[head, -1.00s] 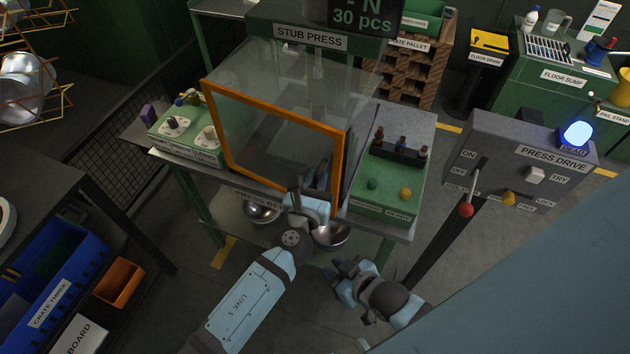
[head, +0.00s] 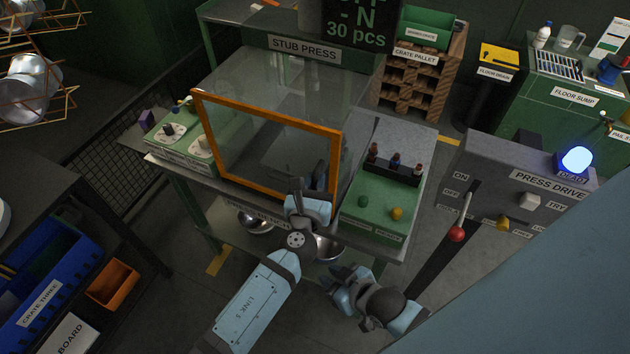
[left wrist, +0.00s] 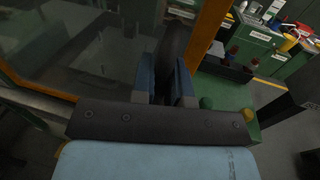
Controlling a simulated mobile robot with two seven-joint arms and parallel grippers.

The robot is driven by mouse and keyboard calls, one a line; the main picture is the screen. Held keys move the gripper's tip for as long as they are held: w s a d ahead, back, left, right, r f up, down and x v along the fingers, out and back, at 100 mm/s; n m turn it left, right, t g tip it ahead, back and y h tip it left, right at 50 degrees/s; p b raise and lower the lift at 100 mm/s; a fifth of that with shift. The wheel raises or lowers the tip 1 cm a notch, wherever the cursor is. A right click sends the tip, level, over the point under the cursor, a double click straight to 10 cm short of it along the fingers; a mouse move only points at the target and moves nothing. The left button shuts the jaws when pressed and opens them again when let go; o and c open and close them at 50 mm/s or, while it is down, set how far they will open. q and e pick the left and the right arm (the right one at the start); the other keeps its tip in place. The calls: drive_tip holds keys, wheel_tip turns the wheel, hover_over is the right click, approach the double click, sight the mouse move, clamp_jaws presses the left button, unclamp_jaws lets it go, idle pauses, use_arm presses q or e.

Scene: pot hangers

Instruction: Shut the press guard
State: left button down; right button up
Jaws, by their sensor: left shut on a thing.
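The press guard is a clear panel in an orange frame (head: 265,108). It stands across the front of the clear-sided housing under the STUB PRESS sign (head: 304,48). My left gripper (head: 318,180) is at the frame's lower right. In the left wrist view my left gripper (left wrist: 167,82) is shut on a dark upright handle (left wrist: 175,42), with the orange frame (left wrist: 206,35) just beyond. In the head view the gripper hides part of the guard's lower right corner. My right gripper (head: 345,280) is low and apart from the guard; its jaw gap is unclear.
A green tray (head: 378,205) with knobs and a dark bottle rack is right of the guard. Another control panel (head: 180,140) is at left. Metal bowls (head: 256,222) sit on the lower shelf. The PRESS DRIVE box (head: 510,175) with its red-knobbed lever stands at right.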

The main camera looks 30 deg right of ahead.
use_arm(q)
drive_tip(key=c, duration=1.3)
unclamp_jaws()
drive_tip(key=shift+d, duration=0.1)
drive_tip(key=shift+o, duration=0.8)
drive_tip(key=shift+w+d, duration=0.1)
drive_tip(key=shift+d, duration=0.05)
drive_tip(key=v, duration=1.4)
